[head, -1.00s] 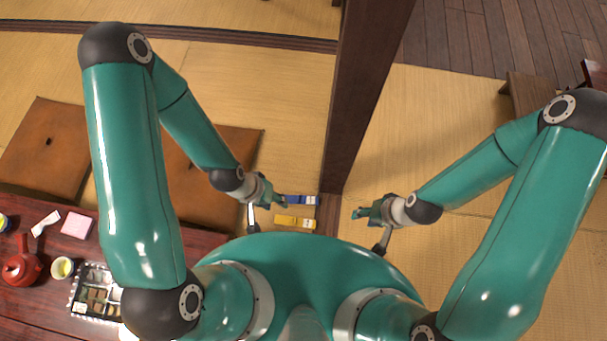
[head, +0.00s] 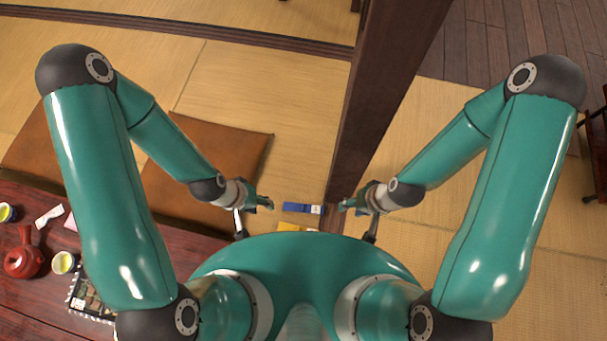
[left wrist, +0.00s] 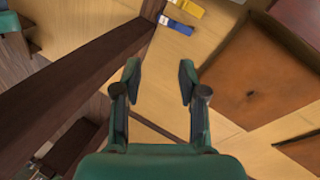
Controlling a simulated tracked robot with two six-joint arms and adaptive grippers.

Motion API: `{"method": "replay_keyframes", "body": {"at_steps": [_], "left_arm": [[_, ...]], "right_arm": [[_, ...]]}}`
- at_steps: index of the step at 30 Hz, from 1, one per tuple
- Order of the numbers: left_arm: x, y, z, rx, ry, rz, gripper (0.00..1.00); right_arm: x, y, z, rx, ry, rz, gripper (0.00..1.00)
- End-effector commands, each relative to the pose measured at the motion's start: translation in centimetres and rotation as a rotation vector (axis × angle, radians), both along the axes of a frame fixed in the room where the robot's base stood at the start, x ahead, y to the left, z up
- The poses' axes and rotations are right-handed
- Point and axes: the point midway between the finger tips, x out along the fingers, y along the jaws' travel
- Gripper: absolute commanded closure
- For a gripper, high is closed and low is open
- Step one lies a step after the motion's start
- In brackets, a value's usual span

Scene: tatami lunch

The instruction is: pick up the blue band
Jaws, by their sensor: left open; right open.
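The blue band (head: 301,208) lies flat on the tatami between my two grippers in the head view, with a white part at its right end. It also shows in the left wrist view (left wrist: 178,26), near the top edge. My left gripper (head: 268,204) is open and empty to the left of the band, apart from it. In the left wrist view its two fingers (left wrist: 159,78) stand apart with nothing between them. My right gripper (head: 343,205) is to the right of the band and is open, near the dark wooden post.
A yellow band (head: 290,227) lies just nearer than the blue one, partly hidden by my body. A dark wooden post (head: 377,95) rises behind the right gripper. Brown cushions (head: 215,160) and a red table (head: 150,245) with a red teapot (head: 24,255) are at left.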

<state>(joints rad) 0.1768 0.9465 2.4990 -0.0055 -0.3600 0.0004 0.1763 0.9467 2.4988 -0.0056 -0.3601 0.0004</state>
Motion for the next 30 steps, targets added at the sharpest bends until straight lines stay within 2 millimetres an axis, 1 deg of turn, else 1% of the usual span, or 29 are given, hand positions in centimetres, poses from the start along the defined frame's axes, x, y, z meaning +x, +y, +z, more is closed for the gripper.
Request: {"method": "replay_keyframes", "body": {"at_steps": [4,5,6,8,10,11,13,14,15,17,18,20,21,23,24,26,27,30], "left_arm": [[0.0,0.0,0.0,0.000,0.000,0.000,0.58],[0.0,0.0,0.0,0.000,0.000,0.000,0.57],[0.0,0.0,0.0,0.000,0.000,0.000,0.50],[0.0,0.0,-0.3,0.000,0.000,0.000,0.40],[0.0,0.0,-1.1,0.000,0.000,0.000,0.28],[0.0,0.0,-1.5,0.000,0.000,0.000,0.23],[0.0,0.0,-3.1,0.000,0.000,0.000,0.12],[0.0,0.0,-3.9,0.000,0.000,-0.001,0.07],[0.0,0.0,-5.2,0.000,0.000,-0.001,0.00],[0.0,0.0,-7.3,0.000,0.000,0.000,0.00],[0.0,0.0,-8.8,0.000,0.000,0.000,0.00],[0.0,0.0,-11.2,0.000,0.000,0.000,0.00],[0.0,0.0,-12.9,0.000,0.000,0.000,0.00],[0.0,0.0,-15.2,0.000,0.000,0.000,0.00],[0.0,0.0,-16.6,0.000,0.000,0.000,0.00],[0.0,0.0,-18.5,0.000,0.000,0.000,0.00],[0.0,0.0,-19.6,0.000,0.000,0.000,0.00],[0.0,0.0,-21.8,0.000,0.000,0.000,0.00]], "right_arm": [[0.0,0.0,0.0,0.000,0.000,-0.001,0.58],[0.0,0.0,0.0,0.000,0.000,-0.001,0.57],[0.0,0.0,-0.1,0.000,0.000,0.000,0.50],[0.2,0.1,-0.4,0.001,-0.003,0.008,0.40],[0.6,0.3,-1.6,0.007,-0.015,0.038,0.28],[0.9,0.6,-2.3,0.011,-0.022,0.058,0.25],[1.9,2.5,-4.8,0.023,-0.046,0.129,0.25],[2.4,3.0,-6.2,0.029,-0.061,0.171,0.25],[3.2,3.6,-8.2,0.037,-0.084,0.233,0.25],[4.4,4.5,-11.9,0.049,-0.124,0.346,0.25],[5.3,5.1,-14.6,0.054,-0.154,0.432,0.25],[6.6,6.0,-19.0,0.060,-0.204,0.575,0.25],[7.4,6.6,-22.0,0.058,-0.238,0.674,0.25],[8.6,7.3,-26.4,0.051,-0.290,0.828,0.25],[9.3,7.7,-29.3,0.042,-0.322,0.927,0.25],[10.2,8.2,-33.1,0.024,-0.365,1.067,0.25],[10.8,8.4,-35.3,0.010,-0.390,1.151,0.25],[11.9,8.7,-40.0,-0.026,-0.438,1.325,0.25]]}}
